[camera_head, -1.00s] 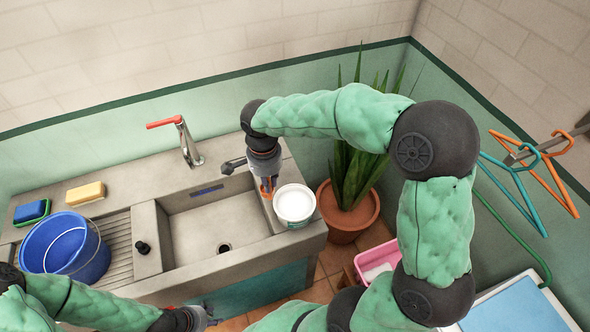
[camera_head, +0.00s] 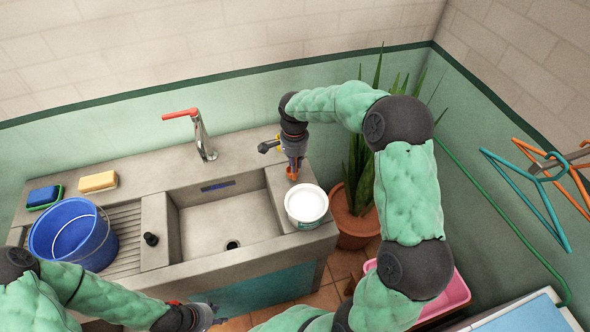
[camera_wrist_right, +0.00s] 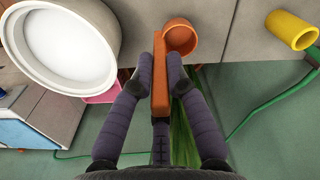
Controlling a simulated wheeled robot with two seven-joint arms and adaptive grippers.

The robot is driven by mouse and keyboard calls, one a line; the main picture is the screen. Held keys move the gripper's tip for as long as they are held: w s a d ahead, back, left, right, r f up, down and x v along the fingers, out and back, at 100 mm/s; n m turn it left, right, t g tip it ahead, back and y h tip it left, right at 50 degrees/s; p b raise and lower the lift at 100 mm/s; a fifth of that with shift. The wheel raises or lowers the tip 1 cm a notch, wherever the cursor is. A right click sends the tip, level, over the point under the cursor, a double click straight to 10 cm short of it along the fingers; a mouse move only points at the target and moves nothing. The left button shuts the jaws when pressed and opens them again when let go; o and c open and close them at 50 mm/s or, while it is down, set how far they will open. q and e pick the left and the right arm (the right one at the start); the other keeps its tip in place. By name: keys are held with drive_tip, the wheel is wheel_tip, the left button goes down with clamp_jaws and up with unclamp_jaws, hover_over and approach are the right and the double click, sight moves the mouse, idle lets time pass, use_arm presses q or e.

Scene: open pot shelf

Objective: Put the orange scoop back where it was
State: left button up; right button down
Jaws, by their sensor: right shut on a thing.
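My right gripper (camera_head: 291,172) is shut on the orange scoop (camera_wrist_right: 160,90), just behind the white tub (camera_head: 306,203) at the right end of the sink counter. In the right wrist view the gripper (camera_wrist_right: 160,72) has its fingers on both sides of the scoop's flat handle, and the round cup sticks out beyond them. The tub (camera_wrist_right: 75,45) is apart from the scoop there, to its left. In the head view the gripper hides most of the scoop. I cannot tell whether the scoop touches the counter. My left gripper (camera_head: 207,314) is low in front of the sink; its fingers are unclear.
A yellow cylinder (camera_wrist_right: 290,30) lies right of the scoop in the wrist view. The sink basin (camera_head: 228,220), with a red-handled tap (camera_head: 200,135), is left of my right gripper. A blue bucket (camera_head: 72,235) stands farther left. A potted plant (camera_head: 357,215) stands close on the right.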

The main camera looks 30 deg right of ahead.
drive_tip(key=shift+w+d+f+b, duration=0.1)
drive_tip(key=shift+f+b, duration=0.05)
drive_tip(key=shift+f, duration=0.8)
drive_tip(key=shift+w+d+f+b, duration=0.1)
drive_tip(key=shift+f+b, duration=0.05)
drive_tip(key=shift+f, duration=0.75)
drive_tip(key=shift+f, duration=0.2)
drive_tip(key=c, duration=1.2)
unclamp_jaws()
drive_tip(key=shift+r, duration=0.2)
drive_tip(key=shift+r, duration=0.4)
wheel_tip(320, 180, up, 11)
drive_tip(key=shift+a+r+p, duration=0.1)
drive_tip(key=shift+r+p, duration=0.05)
drive_tip(key=shift+p, duration=0.95)
